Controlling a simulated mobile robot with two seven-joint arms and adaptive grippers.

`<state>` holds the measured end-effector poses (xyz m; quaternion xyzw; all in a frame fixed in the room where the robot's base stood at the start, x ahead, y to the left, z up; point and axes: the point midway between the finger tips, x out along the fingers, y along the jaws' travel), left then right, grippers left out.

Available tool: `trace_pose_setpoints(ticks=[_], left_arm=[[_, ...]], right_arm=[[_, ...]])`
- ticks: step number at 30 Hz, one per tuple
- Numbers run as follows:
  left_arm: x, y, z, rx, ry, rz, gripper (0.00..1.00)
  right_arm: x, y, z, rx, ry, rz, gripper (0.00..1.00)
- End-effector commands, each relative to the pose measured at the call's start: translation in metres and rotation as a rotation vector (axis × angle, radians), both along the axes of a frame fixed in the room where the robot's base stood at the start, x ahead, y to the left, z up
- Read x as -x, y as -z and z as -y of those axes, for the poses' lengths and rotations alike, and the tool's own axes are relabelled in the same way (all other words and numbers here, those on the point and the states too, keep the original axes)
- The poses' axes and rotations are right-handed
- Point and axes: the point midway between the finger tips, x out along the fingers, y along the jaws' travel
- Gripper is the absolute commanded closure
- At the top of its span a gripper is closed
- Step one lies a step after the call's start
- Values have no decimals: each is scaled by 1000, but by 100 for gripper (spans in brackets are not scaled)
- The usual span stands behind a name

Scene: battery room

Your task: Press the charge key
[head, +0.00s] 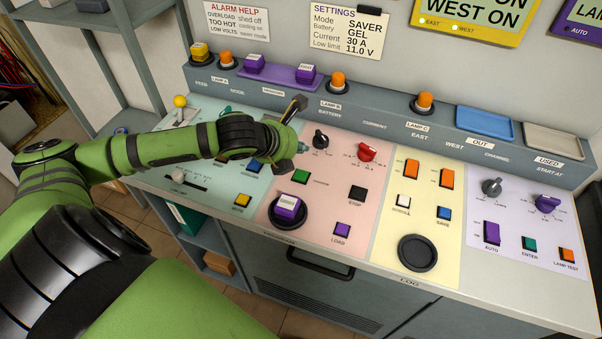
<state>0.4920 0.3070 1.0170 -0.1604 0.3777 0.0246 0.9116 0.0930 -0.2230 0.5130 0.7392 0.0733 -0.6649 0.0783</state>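The control panel has a pink section (322,215). On it are a green key (300,176) with a label too small to read, a black key marked STOP (357,193) and a purple key marked LOAD (341,229). A purple block (287,204) sits in a round black holder at its front left. I cannot make out which key is marked charge. My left gripper (301,127) is above the back left of the pink section, behind the green key. Its fingers look spread and empty. My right gripper is out of view.
A black knob (320,138) and a red knob (367,152) stand close right of the gripper. Lamps and purple blocks line the raised back ledge (375,121). A yellow-topped lever (180,103) stands at the left. A yellow section with a round black recess (417,253) lies to the right.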

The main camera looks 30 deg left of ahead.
Motion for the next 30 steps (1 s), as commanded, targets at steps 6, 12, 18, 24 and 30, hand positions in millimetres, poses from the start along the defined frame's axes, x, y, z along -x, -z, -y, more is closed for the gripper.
trace_pose_setpoints(ticks=[6, 12, 18, 24, 30], left_arm=[[0, 35, 1, 1, 1, 1, 100], [0, 56, 0, 0, 1, -2, 100], [0, 67, 0, 1, 0, -1, 100], [0, 66, 0, 1, 0, -1, 100], [0, 66, 0, 1, 0, -1, 100]], right_arm=[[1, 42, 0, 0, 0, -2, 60], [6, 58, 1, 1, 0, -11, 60], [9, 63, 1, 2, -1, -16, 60], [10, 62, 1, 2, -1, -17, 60], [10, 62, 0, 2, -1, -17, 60]])
